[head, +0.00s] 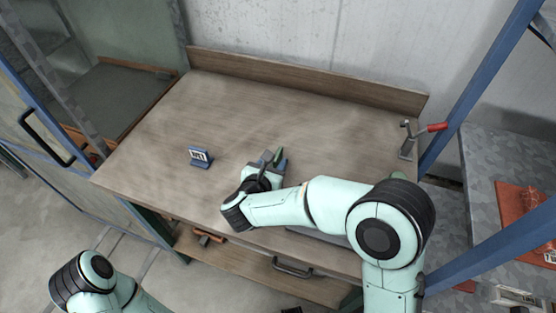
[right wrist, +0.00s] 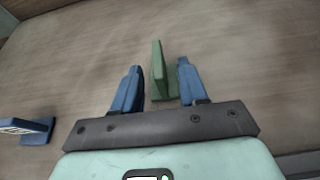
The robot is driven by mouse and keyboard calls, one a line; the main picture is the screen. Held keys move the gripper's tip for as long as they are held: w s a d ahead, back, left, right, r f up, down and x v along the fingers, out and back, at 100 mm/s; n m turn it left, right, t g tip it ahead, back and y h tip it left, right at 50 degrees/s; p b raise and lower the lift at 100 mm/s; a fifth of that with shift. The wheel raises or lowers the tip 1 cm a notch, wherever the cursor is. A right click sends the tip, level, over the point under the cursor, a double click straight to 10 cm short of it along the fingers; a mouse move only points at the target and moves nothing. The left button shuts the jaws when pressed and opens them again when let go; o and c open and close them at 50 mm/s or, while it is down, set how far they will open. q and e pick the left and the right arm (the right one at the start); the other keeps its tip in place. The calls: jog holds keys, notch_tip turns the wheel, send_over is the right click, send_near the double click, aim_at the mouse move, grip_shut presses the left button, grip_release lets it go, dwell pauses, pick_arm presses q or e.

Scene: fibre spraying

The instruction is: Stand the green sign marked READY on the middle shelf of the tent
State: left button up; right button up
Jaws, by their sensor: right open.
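The green sign (head: 278,154) stands upright on the wooden workbench (head: 300,105). It is largely hidden by my right gripper (head: 270,160) in the head view. In the right wrist view the green sign (right wrist: 158,75) shows nearly edge-on between the two blue fingers of my right gripper (right wrist: 160,66). The fingers are open, with a gap on each side of the sign. Its marking cannot be read. My left arm shows at the lower left of the head view, but its gripper is out of view. I cannot clearly make out the tent's middle shelf.
A blue sign (head: 200,157) with a white face stands left of my right gripper; it also shows in the right wrist view (right wrist: 38,129). A red-handled clamp (head: 408,140) is at the bench's right edge. Blue posts and a grey surface (head: 480,165) lie right. The bench's back is clear.

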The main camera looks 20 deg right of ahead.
aim_at(280, 154)
jog(key=shift+p+x, duration=0.7)
jog(key=shift+x, duration=2.4)
jog(key=shift+s, duration=0.1)
grip_shut()
